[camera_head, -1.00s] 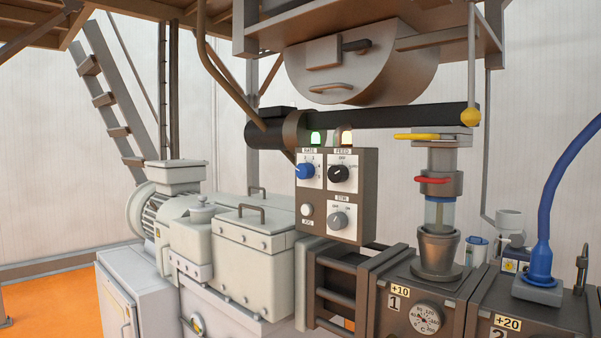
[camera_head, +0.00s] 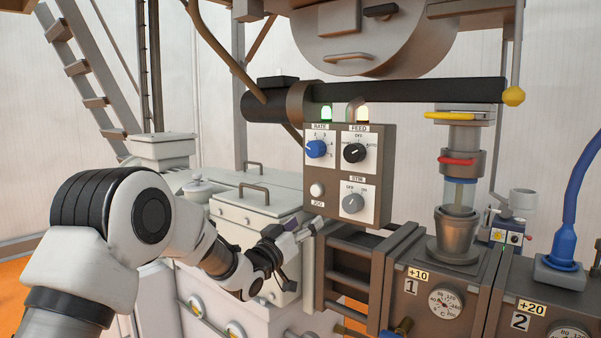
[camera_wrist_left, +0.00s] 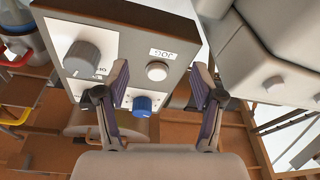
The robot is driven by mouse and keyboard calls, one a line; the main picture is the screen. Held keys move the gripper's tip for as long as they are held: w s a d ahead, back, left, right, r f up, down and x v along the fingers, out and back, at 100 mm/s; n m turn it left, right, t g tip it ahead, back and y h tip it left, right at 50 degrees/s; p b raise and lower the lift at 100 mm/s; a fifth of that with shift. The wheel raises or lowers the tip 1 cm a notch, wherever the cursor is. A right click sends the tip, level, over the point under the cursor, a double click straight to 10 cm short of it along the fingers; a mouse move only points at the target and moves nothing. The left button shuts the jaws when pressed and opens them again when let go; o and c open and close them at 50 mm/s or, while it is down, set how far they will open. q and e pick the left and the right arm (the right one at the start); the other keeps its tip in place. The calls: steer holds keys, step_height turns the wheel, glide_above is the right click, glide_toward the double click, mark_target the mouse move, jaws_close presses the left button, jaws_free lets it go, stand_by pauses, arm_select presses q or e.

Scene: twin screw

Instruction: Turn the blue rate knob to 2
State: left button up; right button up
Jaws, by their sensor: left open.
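The blue rate knob (camera_head: 316,149) sits at the upper left of the brown control panel (camera_head: 382,185), under the RATE label. Its pointer seems to face left, but the number it marks is too small to read surely. My left gripper (camera_head: 303,232) is open and empty, low at the panel's lower left corner, below the knob and apart from it. In the left wrist view the panel appears upside down. There the blue knob (camera_wrist_left: 142,106) shows between the spread fingers of my left gripper (camera_wrist_left: 160,82), beyond the JOG button. My right gripper is not in view.
The black FEED knob (camera_head: 355,153), grey STIR knob (camera_head: 352,203) and white JOG button (camera_head: 317,189) share the panel. Two lit lamps (camera_head: 326,113) stand above it. A dark horizontal barrel (camera_head: 420,93) runs overhead. A white box (camera_head: 262,205) stands left of the panel.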

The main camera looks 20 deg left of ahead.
arm_select(q)
steer(key=t, duration=0.2)
glide_toward(312, 151)
steer(key=w+r, duration=0.1)
steer(key=w, duration=0.1)
steer(key=shift+w+d+r+m+h+p, duration=0.3)
steer(key=shift+w+d+r+p, duration=0.4)
steer(key=shift+w+p, duration=0.25)
steer(key=w+p, duration=0.1)
steer(key=w, duration=0.1)
steer(key=w+r+p, duration=0.1)
steer(key=w, duration=0.1)
steer(key=shift+w+d, duration=0.15)
steer(key=shift+w, duration=0.15)
steer(key=shift+w+d+r, duration=0.1)
steer(key=shift+w, duration=0.1)
steer(key=shift+d, duration=0.1)
steer(key=c, duration=1.1)
